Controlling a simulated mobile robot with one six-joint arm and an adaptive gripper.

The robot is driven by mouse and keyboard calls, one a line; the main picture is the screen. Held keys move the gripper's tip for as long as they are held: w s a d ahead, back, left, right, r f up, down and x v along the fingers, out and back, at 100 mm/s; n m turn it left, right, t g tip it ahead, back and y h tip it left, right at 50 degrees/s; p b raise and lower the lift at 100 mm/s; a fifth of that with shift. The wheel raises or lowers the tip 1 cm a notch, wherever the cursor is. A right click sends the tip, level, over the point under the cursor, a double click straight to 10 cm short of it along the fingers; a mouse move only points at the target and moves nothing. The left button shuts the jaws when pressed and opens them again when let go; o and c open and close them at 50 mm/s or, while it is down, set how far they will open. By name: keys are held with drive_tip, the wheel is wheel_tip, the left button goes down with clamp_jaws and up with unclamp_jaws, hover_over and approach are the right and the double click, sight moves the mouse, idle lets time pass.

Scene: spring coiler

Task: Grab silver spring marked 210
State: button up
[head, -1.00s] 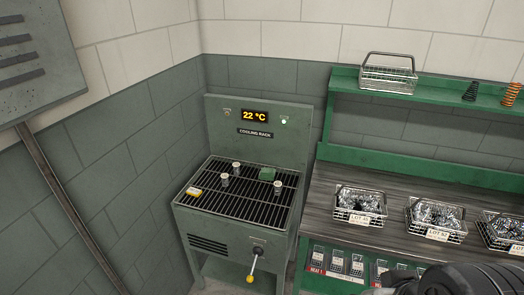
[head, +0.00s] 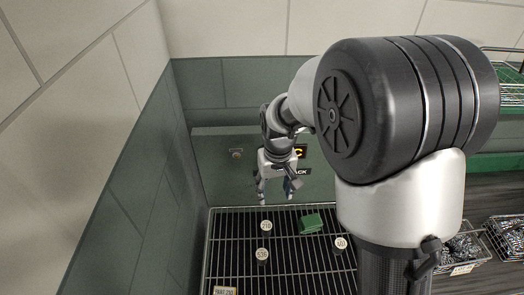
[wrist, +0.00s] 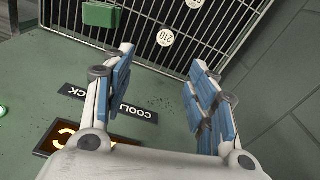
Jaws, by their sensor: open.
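The spring marked 210 (head: 266,226) stands on the black wire rack (head: 289,285), at the rear left. From above, mostly its pale round cap shows; its silver coil is hardly visible. In the wrist view the 210 cap (wrist: 165,39) lies just beyond and between the fingertips. My gripper (head: 276,197) is open and empty behind the spring, near the rack's back edge. Its blue-padded fingers (wrist: 161,62) are spread apart in the wrist view, not touching the spring.
A cap marked 536 (head: 262,254) stands in front of the 210 one. Another capped piece (head: 340,245) stands to the right, its number unclear. A green block (head: 309,223) lies right of 210. The back panel (head: 222,170) rises behind the rack.

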wheel_tip(320, 180, down, 4)
drive_tip(key=w+a, duration=0.2)
drive_tip(key=b, duration=0.3)
hover_over(266, 225)
drive_tip(key=shift+g, duration=0.3)
wheel_tip(266, 225, down, 13)
drive_tip(key=shift+f+b, duration=0.85)
drive_tip(key=shift+f, duration=1.95)
drive_tip(key=shift+r, duration=0.1)
drive_tip(key=shift+c, duration=0.6)
drive_tip(key=c, duration=1.1)
